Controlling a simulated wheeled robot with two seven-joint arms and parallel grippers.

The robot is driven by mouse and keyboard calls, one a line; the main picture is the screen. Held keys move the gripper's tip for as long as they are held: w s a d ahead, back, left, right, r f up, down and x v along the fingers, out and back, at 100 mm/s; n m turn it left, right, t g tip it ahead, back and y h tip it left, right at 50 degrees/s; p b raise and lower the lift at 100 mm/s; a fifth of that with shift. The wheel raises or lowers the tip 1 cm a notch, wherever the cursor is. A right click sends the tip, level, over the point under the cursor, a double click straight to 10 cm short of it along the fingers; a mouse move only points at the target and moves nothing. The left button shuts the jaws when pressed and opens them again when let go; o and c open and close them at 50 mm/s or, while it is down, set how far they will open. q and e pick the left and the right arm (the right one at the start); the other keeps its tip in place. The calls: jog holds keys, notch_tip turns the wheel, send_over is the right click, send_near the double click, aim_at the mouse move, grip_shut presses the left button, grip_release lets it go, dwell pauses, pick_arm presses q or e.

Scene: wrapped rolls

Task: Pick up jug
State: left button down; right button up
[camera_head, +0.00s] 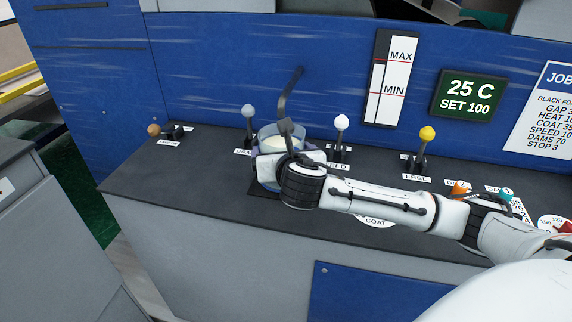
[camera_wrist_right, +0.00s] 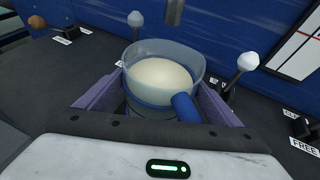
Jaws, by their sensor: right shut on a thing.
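The jug (camera_wrist_right: 165,72) is a clear, bluish vessel with a blue handle and a pale cream liquid inside. In the head view the jug (camera_head: 268,140) stands upright near the back of the dark counter, partly hidden by my right gripper. My right gripper (camera_head: 284,156) comes in from the right. In the right wrist view its two purple-grey fingers (camera_wrist_right: 165,105) lie on either side of the jug and are shut on it. The handle points toward the wrist camera. I cannot tell whether the jug's base touches the counter. My left gripper is not in view.
A dark spout (camera_head: 289,92) hangs behind the jug. Levers with a grey knob (camera_head: 248,111), a white knob (camera_head: 341,122) and a yellow knob (camera_head: 427,133) stand nearby on the counter (camera_head: 200,190). A blue panel (camera_head: 220,65) rises behind. The counter's left part is mostly clear.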

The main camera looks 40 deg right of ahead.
jog(key=shift+r, duration=0.25)
jog(key=shift+c, duration=1.7)
jog(key=shift+w+r, duration=0.1)
